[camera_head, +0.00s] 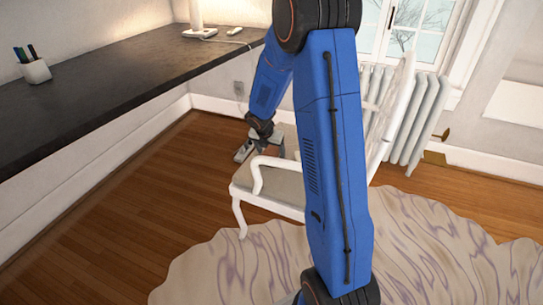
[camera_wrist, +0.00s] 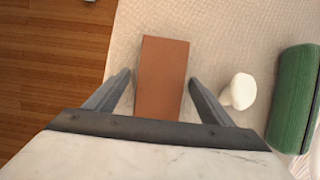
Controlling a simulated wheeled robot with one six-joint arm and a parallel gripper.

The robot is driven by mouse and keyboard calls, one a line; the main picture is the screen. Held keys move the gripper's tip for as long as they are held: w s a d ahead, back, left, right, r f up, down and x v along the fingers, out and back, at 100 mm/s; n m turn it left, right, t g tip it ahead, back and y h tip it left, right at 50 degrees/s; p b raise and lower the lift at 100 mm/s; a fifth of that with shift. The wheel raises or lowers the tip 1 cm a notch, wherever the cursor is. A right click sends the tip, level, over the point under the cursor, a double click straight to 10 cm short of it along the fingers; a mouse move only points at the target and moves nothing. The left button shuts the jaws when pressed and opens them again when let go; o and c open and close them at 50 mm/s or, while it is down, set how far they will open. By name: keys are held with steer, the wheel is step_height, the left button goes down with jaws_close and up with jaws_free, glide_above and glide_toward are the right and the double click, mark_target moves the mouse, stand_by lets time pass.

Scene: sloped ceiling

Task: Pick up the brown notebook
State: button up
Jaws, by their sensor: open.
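The brown notebook (camera_wrist: 163,75) is a flat reddish-brown rectangle lying on the cream patterned seat of the white chair (camera_head: 270,183). In the wrist view my gripper (camera_wrist: 160,80) is open, with one dark finger on each side of the notebook and a gap on both sides. The notebook's near end is hidden behind the gripper's body. I cannot tell the height of the fingers above the seat.
A white knobbed object (camera_wrist: 241,91) stands just right of the right finger, and a green rounded object (camera_wrist: 294,98) lies beyond it. A dark desk (camera_head: 110,85) runs along the left wall. A radiator (camera_head: 410,115) stands behind the chair. Wood floor lies left of the seat.

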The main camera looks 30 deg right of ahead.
steer(key=shift+f, duration=0.1)
steer(key=c, duration=1.2)
